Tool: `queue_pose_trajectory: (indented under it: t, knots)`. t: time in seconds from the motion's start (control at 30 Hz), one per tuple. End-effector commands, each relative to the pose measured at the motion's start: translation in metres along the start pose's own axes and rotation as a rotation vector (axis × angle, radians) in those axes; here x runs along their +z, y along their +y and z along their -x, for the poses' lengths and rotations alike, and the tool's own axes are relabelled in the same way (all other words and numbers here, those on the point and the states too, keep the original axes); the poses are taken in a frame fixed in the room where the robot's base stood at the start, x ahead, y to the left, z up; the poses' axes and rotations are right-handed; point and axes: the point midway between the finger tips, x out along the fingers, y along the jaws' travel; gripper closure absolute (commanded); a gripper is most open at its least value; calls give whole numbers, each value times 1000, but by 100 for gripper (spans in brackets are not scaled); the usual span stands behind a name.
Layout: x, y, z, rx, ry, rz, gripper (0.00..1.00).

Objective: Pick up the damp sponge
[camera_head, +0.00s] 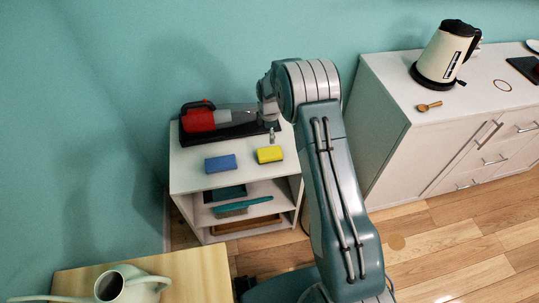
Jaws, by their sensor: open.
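Two sponge-like blocks lie on top of the small white shelf unit (190,184). One is a blue block (220,163); to its right is a yellow block (270,155) with a dark lower side. I cannot tell from the picture which one is damp. My gripper (272,138) appears small at the end of my arm, just above the yellow block in the picture. It is open, with nothing seen between its fingers. Whether it touches anything is too small to tell.
A red and grey handheld vacuum (205,118) lies on a dark tray behind the blocks. A brush (235,208) is on the shelf below. A white cabinet (390,140) with a kettle (446,55) stands right. A watering can (112,284) is on a wooden table in front left.

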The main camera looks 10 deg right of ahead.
Motion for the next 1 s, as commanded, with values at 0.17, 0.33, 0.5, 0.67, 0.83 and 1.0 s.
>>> queue_pose_trajectory:
  t: [0.17,0.33,0.5,0.67,0.83,1.0]
  knots:
    - [0,0,-24,-5,0,7,0]
    - [0,0,-50,-4,0,6,0]
    - [0,-1,-62,-3,0,5,0]
    - [-1,-4,-86,-4,0,5,0]
    - [-1,-4,-107,-2,0,5,0]
    - [-1,-4,-110,-1,0,5,0]
